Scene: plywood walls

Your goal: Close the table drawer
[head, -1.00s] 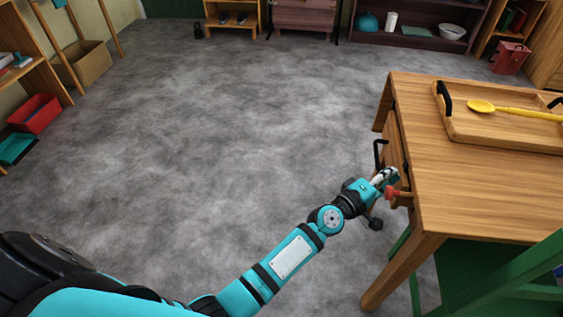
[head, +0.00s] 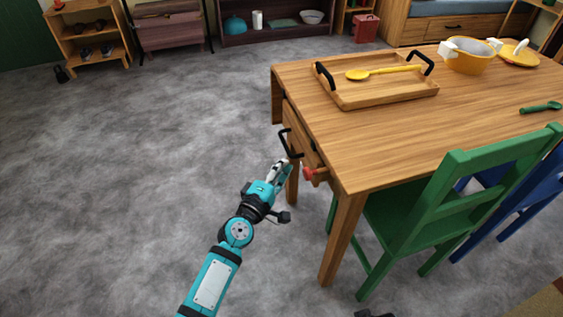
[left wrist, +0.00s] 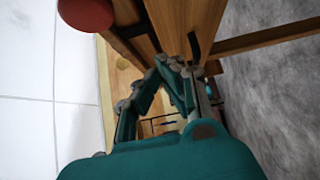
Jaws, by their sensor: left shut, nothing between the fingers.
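The wooden table (head: 400,110) stands at the right in the head view. Its drawer (head: 300,130) is in the side facing left and has a black bar handle (head: 287,143). The drawer front seems to stand a little out from under the tabletop; how far is hard to tell. My left gripper (head: 283,167) is shut and empty, just below the handle and beside the red knob (head: 309,173) on the table's side. In the left wrist view its fingers (left wrist: 165,72) are close to the wood; I cannot tell whether they touch it. My right gripper is not clearly seen.
A wooden tray (head: 380,97) with a yellow spoon (head: 375,73) lies on the tabletop, with a yellow pot (head: 469,58) farther back. A green chair (head: 420,205) stands at the near side. Grey floor left of the table is clear.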

